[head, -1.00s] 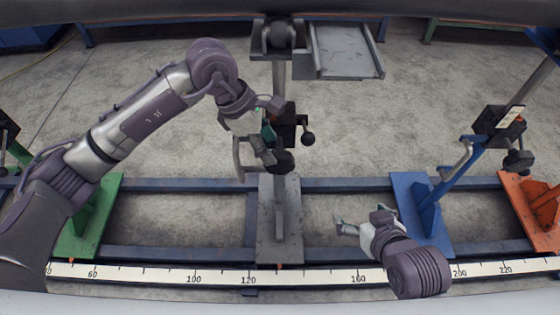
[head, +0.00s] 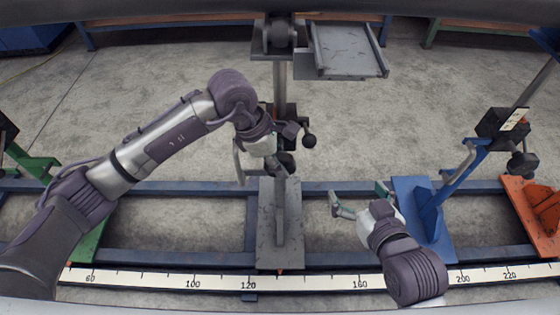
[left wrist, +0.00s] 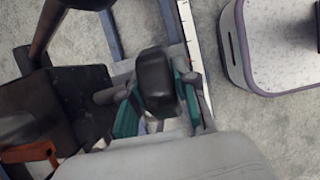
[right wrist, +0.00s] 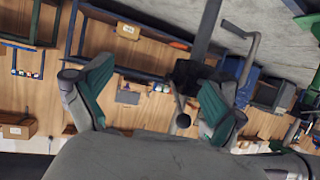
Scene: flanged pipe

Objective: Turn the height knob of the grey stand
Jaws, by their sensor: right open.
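The grey stand (head: 266,225) rises from its base plate on the blue rails, in the middle of the head view. Its post carries a dark clamp block with a black ball-ended lever (head: 309,140). The black height knob (head: 287,163) is partly hidden behind my left gripper (head: 275,158). In the left wrist view the knob (left wrist: 155,80) sits between the teal finger pads, which appear to press on it from both sides. My right gripper (head: 362,202) is open and empty, right of the grey base; its spread fingers show in the right wrist view (right wrist: 155,103).
A blue stand (head: 432,215) and an orange stand (head: 535,205) are to the right, a green base (head: 88,243) to the left. A grey tray (head: 345,55) is beside the grey stand's top. A scale strip (head: 310,284) runs along the front.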

